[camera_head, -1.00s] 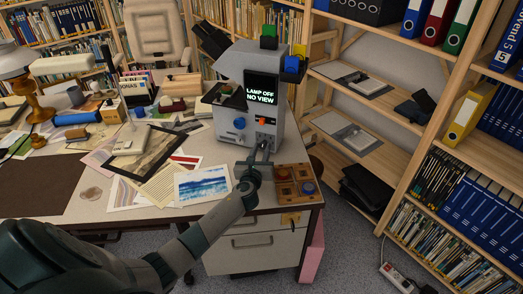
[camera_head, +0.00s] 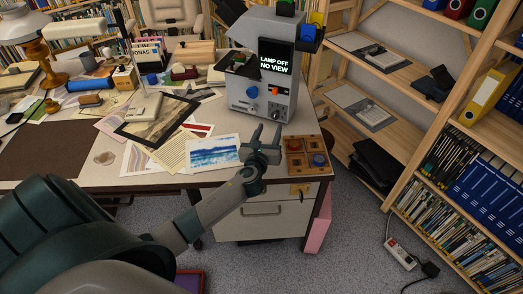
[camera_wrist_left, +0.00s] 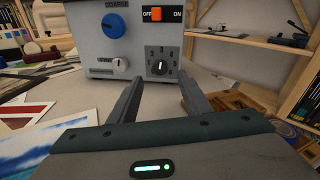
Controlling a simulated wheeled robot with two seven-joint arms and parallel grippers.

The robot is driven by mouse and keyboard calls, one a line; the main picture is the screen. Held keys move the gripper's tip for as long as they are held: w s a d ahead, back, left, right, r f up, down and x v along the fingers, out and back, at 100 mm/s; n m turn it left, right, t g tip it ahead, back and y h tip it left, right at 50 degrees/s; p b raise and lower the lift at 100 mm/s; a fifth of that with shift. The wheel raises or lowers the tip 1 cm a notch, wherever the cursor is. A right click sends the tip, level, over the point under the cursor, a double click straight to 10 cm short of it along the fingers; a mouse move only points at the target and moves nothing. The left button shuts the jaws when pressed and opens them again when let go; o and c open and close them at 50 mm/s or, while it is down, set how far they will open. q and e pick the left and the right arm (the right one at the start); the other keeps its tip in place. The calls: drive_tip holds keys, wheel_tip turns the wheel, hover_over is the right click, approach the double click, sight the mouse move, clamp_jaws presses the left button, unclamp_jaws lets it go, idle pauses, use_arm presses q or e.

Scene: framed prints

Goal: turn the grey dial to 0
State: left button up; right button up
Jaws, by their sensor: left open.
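The grey dial (camera_wrist_left: 159,67) is a round knob on a dark plate with small figures around it, low on the front of a grey machine (camera_head: 246,97). I cannot read for sure which figure it points at. My left gripper (camera_head: 266,131) is open, in front of the machine and below the dial in the head view. In the left wrist view its two fingers (camera_wrist_left: 160,88) reach toward the panel with the dial between and beyond their tips, apart from it. Nothing is between the fingers. My right gripper is not in view.
A blue knob (camera_wrist_left: 114,25), a pale knob (camera_wrist_left: 121,65) and an orange on/off switch (camera_wrist_left: 155,14) share the panel. The machine's screen (camera_head: 275,65) reads "LAMP OFF NO VIEW". A wooden tray (camera_head: 295,145) lies right of the gripper; prints (camera_head: 211,152) lie left.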

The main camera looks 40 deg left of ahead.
use_arm(q)
drive_tip(key=v, duration=0.9)
drive_tip(key=shift+s+d+b, duration=0.1)
drive_tip(key=shift+s+b, duration=0.1)
drive_tip(key=shift+b, duration=0.1)
drive_tip(key=shift+s+d, duration=0.2)
drive_tip(key=shift+s, duration=0.4)
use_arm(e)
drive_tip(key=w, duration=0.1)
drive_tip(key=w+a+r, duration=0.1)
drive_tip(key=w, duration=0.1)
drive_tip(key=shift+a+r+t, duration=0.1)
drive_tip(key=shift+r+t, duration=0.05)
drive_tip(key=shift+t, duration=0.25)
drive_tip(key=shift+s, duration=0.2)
use_arm(q)
drive_tip(key=shift+w+r, duration=0.1)
drive_tip(key=shift+w, duration=0.05)
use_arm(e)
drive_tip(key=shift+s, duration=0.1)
